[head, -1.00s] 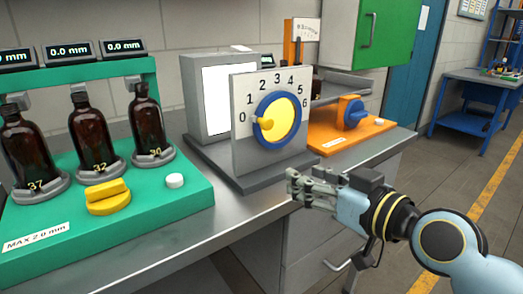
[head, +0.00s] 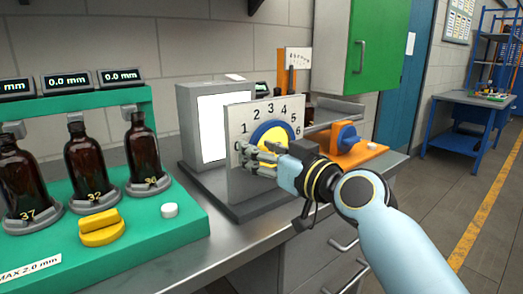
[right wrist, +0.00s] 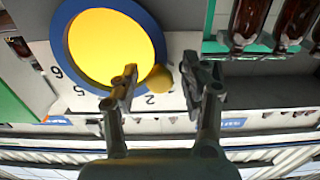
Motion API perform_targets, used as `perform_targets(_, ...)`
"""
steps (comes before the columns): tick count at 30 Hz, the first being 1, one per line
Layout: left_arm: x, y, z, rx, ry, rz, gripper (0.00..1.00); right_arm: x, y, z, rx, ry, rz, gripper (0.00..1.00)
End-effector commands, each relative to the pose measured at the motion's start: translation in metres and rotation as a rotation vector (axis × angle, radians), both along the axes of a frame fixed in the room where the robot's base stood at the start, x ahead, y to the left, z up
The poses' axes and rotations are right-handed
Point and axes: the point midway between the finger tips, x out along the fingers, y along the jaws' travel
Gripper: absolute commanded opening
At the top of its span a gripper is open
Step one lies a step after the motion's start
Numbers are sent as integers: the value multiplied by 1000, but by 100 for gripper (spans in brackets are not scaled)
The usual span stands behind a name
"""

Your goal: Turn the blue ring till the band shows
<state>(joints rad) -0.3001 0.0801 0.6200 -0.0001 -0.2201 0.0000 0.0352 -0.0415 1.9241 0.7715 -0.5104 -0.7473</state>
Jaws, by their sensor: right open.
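The blue ring (head: 273,125) surrounds a yellow disc on an upright grey plate (head: 236,190) numbered 0 to 6. My right gripper (head: 262,158) is in front of the dial's lower left and hides part of the ring and disc. In the right wrist view the blue ring (right wrist: 160,35) and yellow disc (right wrist: 105,45) fill the upper left. A rounded yellow knob (right wrist: 158,78) at the ring's edge shows between the two spread fingers of the right gripper (right wrist: 165,85), nearer the left finger in the picture. Contact cannot be told. My left gripper is out of view.
A green stand (head: 150,245) left of the dial holds amber bottles (head: 85,160), a yellow handle (head: 100,227) and a white button (head: 169,210). A white panel (head: 210,130) stands behind the plate. An orange fixture (head: 365,152) with a blue knob is to the right.

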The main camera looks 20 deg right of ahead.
Motion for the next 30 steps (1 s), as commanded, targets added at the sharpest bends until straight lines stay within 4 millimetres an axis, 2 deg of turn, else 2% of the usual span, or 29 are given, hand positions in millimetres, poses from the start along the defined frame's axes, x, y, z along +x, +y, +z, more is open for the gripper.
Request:
perform_targets(6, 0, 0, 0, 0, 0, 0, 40, 0, 0, 0, 0, 0, 0, 46)
perform_targets(7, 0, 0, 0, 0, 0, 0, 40, 0, 0, 0, 0, 0, 0, 43)
perform_targets(17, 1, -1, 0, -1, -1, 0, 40, 0, 0, 0, -1, 0, 0, 0)
perform_targets(23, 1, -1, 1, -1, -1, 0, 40, 0, 0, 1, 10, 4, 0, 0)
perform_targets(30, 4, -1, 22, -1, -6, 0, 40, 2, -7, 19, 254, 91, 0, 0)
